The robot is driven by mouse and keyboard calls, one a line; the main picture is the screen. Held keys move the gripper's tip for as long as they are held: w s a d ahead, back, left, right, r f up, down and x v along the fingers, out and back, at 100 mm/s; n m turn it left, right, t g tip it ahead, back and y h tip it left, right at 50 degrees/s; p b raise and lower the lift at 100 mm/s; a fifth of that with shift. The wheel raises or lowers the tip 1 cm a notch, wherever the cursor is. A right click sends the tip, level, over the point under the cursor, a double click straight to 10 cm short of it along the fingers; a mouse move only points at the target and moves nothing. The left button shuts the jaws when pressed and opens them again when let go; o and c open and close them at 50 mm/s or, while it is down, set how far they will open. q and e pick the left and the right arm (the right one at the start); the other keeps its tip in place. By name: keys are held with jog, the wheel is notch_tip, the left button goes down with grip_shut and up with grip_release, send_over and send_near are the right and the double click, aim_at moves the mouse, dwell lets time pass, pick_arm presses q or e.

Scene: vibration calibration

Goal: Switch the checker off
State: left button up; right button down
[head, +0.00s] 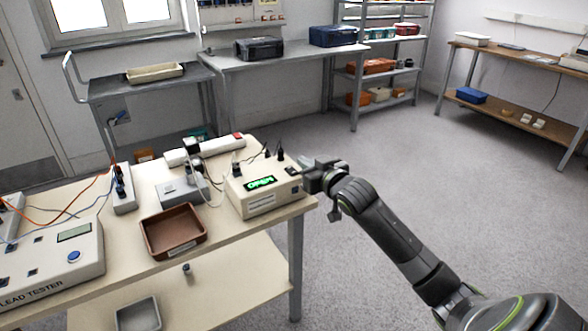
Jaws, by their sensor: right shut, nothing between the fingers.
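The checker appears to be the beige box (258,193) with a lit green display (261,183), on the right end of the near table. The display's characters are too small to read surely. Black plugs or knobs stand on its back edge, and a small dark part (292,171) sits near its top right corner. My right gripper (309,174) is shut and empty at the box's right side, close to that dark part. I cannot tell whether it touches the box. My left gripper is not in view.
A brown tray (174,231) lies left of the checker. A power strip (205,149) with a red switch (238,136) lies behind it. A lead tester (62,262) stands at the left, and a grey bin (138,314) below. The floor (390,165) to the right is clear.

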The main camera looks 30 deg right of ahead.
send_over(294, 175)
jog(key=shift+s+f, duration=0.25)
jog(key=shift+f, duration=0.15)
notch_tip(294, 175, down, 3)
jog(key=shift+w+r+b, duration=0.15)
jog(key=shift+b, duration=0.25)
jog(key=shift+f, duration=0.6)
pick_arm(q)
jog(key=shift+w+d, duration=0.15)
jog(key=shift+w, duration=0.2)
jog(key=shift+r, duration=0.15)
